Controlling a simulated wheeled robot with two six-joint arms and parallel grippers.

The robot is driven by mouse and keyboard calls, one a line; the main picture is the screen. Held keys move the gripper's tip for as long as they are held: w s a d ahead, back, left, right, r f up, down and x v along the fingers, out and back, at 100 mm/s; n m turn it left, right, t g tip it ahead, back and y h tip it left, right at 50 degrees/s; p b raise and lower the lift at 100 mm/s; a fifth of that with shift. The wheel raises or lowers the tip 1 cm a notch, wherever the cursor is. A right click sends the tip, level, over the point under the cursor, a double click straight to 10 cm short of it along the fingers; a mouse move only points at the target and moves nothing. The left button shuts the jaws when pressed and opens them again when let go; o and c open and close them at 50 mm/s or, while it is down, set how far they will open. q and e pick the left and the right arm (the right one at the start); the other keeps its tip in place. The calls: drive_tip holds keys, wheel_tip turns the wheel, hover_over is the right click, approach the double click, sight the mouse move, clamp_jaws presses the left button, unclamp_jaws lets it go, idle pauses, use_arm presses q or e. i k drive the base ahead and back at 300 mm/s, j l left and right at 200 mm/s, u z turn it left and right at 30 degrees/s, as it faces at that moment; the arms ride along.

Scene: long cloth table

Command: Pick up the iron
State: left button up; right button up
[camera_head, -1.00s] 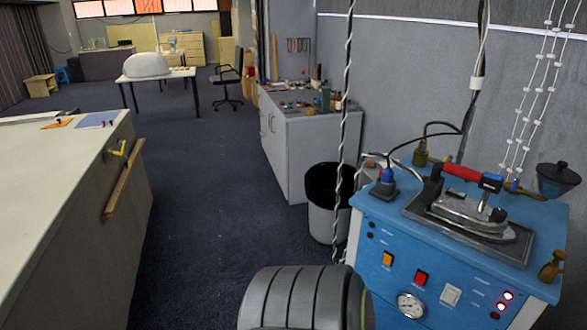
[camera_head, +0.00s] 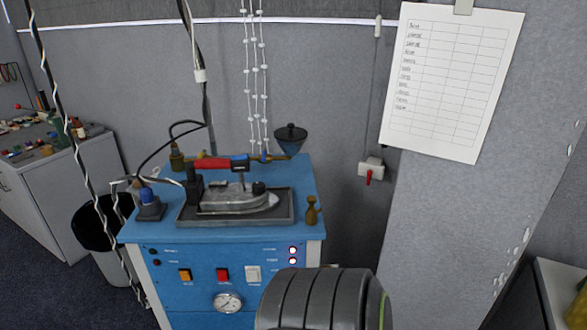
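The iron (camera_head: 238,199) has a grey metal body and a red handle with a blue and black end. It rests flat on a dark tray (camera_head: 186,217) on top of a blue steam station (camera_head: 170,232). A black cable rises from the iron's rear. A ribbed dark grey cylindrical part, seemingly part of my own body, covers the lower middle of the view and hides some of the station's front. Neither of my grippers is in view.
A black funnel (camera_head: 290,135) and a small brass fitting (camera_head: 311,211) stand near the iron. Twisted cables hang at the left, past a bin (camera_head: 92,232). A paper chart (camera_head: 450,80) and a red-handled switch (camera_head: 370,170) are on the walls. A cluttered cabinet (camera_head: 65,190) stands left.

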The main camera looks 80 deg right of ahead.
sight(218, 199)
drive_tip(key=z, duration=1.8)
